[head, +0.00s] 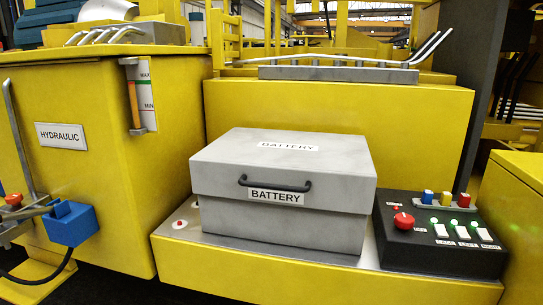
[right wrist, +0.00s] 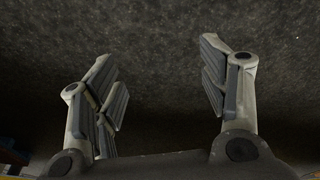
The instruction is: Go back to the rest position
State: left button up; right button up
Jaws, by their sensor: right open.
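My right gripper (right wrist: 160,75) shows in the right wrist view with its two fingers wide apart. Nothing is between them, and only a dark, rough surface shows behind. Neither of my grippers shows in the head view. In the head view a grey battery box (head: 275,195) with its lid down and a black handle sits on a yellow ledge. A black control box (head: 438,235) with a red knob, lit green lamps and white switches stands to its right.
A yellow hydraulic tank (head: 95,175) with a level gauge (head: 140,95) stands at the left. A blue block (head: 70,222) with a black cable is at its front. Metal pipes (head: 340,70) run behind the battery box. A yellow housing (head: 515,215) bounds the right side.

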jog(key=s+d+f+g, duration=0.1)
jog(key=s+d+f, duration=0.2)
jog(key=s+f, duration=1.2)
jog(key=shift+s, duration=0.6)
jog(key=shift+f, duration=0.1)
